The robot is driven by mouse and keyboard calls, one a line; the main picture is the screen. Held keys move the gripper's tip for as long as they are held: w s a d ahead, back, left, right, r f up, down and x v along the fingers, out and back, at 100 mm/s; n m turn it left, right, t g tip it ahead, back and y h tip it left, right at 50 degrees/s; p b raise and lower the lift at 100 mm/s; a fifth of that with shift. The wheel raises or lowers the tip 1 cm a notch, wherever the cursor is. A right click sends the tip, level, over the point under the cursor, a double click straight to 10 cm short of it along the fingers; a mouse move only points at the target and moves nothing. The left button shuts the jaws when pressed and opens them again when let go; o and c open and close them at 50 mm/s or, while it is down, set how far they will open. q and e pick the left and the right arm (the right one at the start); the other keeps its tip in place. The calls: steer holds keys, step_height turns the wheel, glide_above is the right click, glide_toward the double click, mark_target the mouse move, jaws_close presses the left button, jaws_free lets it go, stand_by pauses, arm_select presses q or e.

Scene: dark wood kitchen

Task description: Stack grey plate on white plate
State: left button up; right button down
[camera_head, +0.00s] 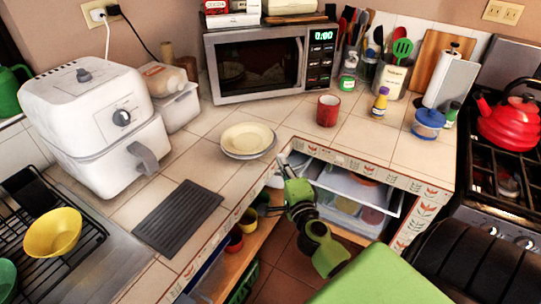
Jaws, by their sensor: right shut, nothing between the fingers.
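Two plates lie together on the tiled counter in front of the microwave. The upper plate (247,138) looks cream in this light. The lower plate (238,156) shows only as a pale greyish-white rim beneath it, so I cannot surely tell which one is the grey plate. My right gripper (284,162), on a green arm, is at the counter's front edge, just right of the plates and apart from them. It is shut and empty. My left gripper is not in view.
A white air fryer (100,125) stands left of the plates, and a dark ridged mat (178,217) lies in front. A microwave (262,62) is behind. A red mug (327,110) stands to the right. An open drawer (355,190) is right of my right gripper.

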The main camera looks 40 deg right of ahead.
mark_target(262, 153)
steer(key=shift+w+a, duration=0.3)
steer(key=shift+w, duration=0.3)
steer(key=shift+w+a, duration=0.25)
steer(key=shift+w, duration=0.35)
steer(key=shift+w+a, duration=0.3)
steer(key=shift+w, duration=0.3)
steer(key=shift+w+a+r+p, duration=0.1)
steer(key=shift+w+a+p, duration=0.15)
steer(key=shift+w, duration=0.25)
steer(key=shift+w+a+p, duration=0.15)
steer(key=shift+w+p, duration=0.1)
steer(key=shift+w, duration=0.25)
steer(key=shift+w+a, duration=0.1)
steer(key=shift+w, duration=0.3)
steer(key=shift+s, duration=0.15)
